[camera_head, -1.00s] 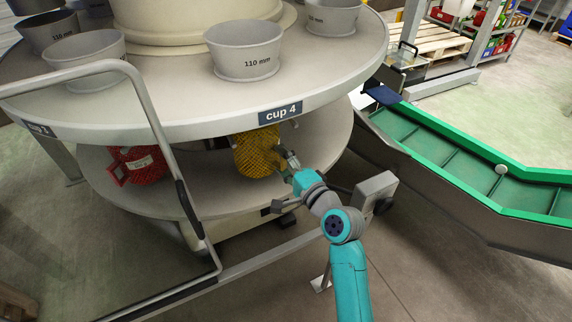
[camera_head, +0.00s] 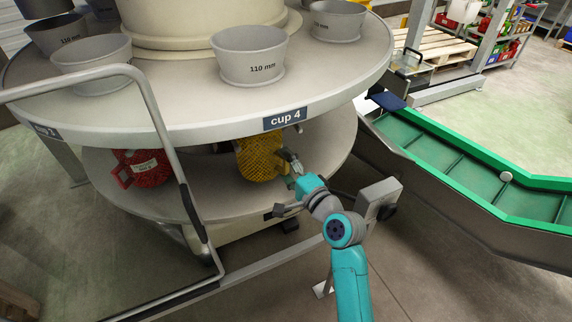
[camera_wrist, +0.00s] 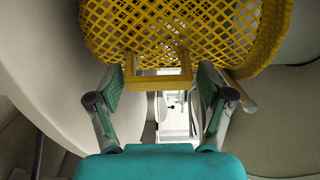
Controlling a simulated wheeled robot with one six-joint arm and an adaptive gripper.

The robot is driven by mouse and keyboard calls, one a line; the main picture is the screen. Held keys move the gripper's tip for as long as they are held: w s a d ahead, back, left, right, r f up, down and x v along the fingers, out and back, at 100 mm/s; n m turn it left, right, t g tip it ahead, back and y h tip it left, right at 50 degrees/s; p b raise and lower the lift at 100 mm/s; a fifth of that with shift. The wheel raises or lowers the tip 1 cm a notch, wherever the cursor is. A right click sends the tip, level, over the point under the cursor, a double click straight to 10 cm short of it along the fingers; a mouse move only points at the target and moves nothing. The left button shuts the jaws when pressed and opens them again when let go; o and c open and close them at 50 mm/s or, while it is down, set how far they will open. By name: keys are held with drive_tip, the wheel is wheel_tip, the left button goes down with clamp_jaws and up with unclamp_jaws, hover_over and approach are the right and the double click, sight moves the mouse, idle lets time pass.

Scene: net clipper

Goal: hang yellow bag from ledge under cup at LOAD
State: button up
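The yellow net bag (camera_head: 260,158) is under the upper disc's rim, below the "cup 4" label (camera_head: 285,118). Its top is hidden by the rim, and I cannot tell whether it hangs or rests on the lower shelf (camera_head: 215,190). My gripper (camera_head: 293,163) is just right of the bag. In the wrist view, the bag's mesh (camera_wrist: 175,25) fills the top, and a square yellow loop (camera_wrist: 160,84) lies between the spread fingers of my gripper (camera_wrist: 160,80). The fingers look open, with slight gaps beside the loop. The cup (camera_head: 249,55) marked 110 mm stands above. No LOAD sign is readable.
A red net bag (camera_head: 143,167) is farther left under the same disc. A grey rail (camera_head: 160,125) stands in front on the left. A green conveyor (camera_head: 455,160) runs along the right, and a grey box on a post (camera_head: 378,200) is beside my arm.

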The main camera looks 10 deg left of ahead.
drive_tip(key=shift+o, duration=0.2)
drive_tip(key=v, duration=1.2)
drive_tip(key=shift+f, duration=0.1)
idle(0.3)
drive_tip(key=s+d+f+n+t+h, duration=0.1)
drive_tip(key=s+d+f+h, duration=0.4)
drive_tip(key=s+f, duration=0.4)
drive_tip(key=s+d+f+n+t+h, duration=0.1)
drive_tip(key=s+d+f+h, duration=0.4)
drive_tip(key=s+d, duration=0.4)
drive_tip(key=s+d+r+n+h, duration=0.1)
drive_tip(key=s+n, duration=0.3)
drive_tip(key=s, duration=0.8)
drive_tip(key=s+d+r+n+h, duration=0.1)
drive_tip(key=s+d+r+n, duration=0.2)
drive_tip(key=s, duration=0.9)
drive_tip(key=shift+r+n+g, duration=0.25)
drive_tip(key=shift+n+g, duration=0.05)
drive_tip(key=shift+n, duration=0.1)
